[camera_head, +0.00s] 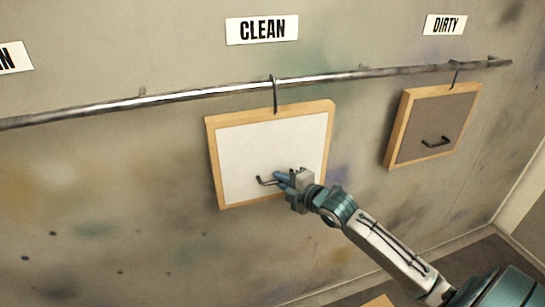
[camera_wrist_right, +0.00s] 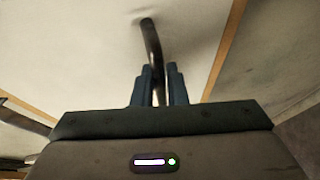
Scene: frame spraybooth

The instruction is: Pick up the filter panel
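A filter panel with a white face and wooden frame (camera_head: 240,160) hangs by a hook from the rail, under the CLEAN sign. A dark bar handle (camera_head: 266,181) sticks out of its lower face. My right gripper (camera_head: 283,178) is at this handle, in front of the panel. In the right wrist view, the handle (camera_wrist_right: 152,42) runs down between the two fingers of the gripper (camera_wrist_right: 159,88), which sit close on both sides of it with hardly any gap. The fingers hide part of the handle. My left gripper is not in view.
A second panel, with a grey-brown face (camera_head: 425,115), hangs to the right under the DIRTY sign (camera_head: 445,24). The metal rail (camera_head: 180,97) runs along the stained wall. The CLEAN sign (camera_head: 262,29) is above the rail. The rail's left stretch is empty.

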